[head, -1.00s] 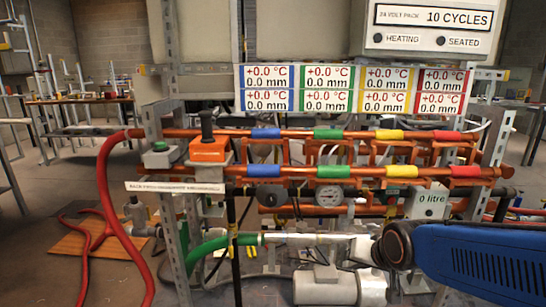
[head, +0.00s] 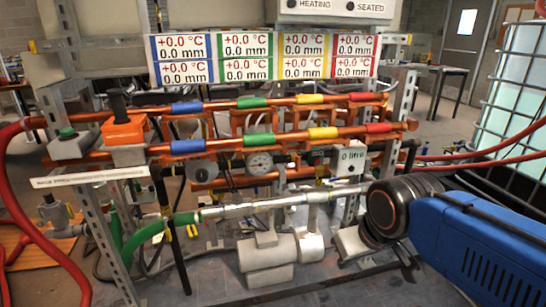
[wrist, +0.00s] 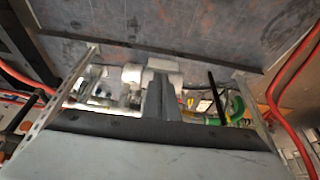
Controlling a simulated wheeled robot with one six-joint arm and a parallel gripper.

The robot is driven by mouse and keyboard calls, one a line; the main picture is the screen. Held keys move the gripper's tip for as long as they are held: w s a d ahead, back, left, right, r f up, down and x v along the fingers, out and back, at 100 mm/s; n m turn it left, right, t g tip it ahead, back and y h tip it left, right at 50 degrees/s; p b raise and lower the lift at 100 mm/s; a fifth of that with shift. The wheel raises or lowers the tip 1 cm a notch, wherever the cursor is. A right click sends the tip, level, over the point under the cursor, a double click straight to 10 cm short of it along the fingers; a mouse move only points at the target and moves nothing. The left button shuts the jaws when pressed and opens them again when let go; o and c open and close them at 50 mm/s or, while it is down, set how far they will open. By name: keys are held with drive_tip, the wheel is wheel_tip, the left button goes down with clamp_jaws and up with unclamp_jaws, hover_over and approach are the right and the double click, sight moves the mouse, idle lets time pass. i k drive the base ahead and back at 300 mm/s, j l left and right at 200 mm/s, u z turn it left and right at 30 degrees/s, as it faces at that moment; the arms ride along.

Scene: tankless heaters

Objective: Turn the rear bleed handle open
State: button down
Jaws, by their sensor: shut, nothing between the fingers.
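The heater rig (head: 250,145) stands in front of me, with copper pipes banded in blue, green, yellow and red. I cannot tell for sure which part is the rear bleed handle. Small yellow parts (head: 192,229) show low behind a black hose, too small to make out. My gripper (wrist: 158,98) is shut and empty in the wrist view, its dark fingers together in front of pale fittings. A green hose (wrist: 236,106) lies right of it there. In the head view my blue arm enters at the right, and my fingers do not show.
An orange box with a black lever (head: 122,128) and a green-button box (head: 70,145) sit at the left. A dial gauge (head: 259,162) is mid-rig. A grey motor (head: 267,258) stands below. Red hoses run at both sides. A caged tank (head: 515,95) stands at far right.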

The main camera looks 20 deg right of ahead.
sight(297, 162)
drive_tip(key=i+l, duration=0.1)
drive_tip(key=l, duration=1.8)
drive_tip(key=i, duration=0.05)
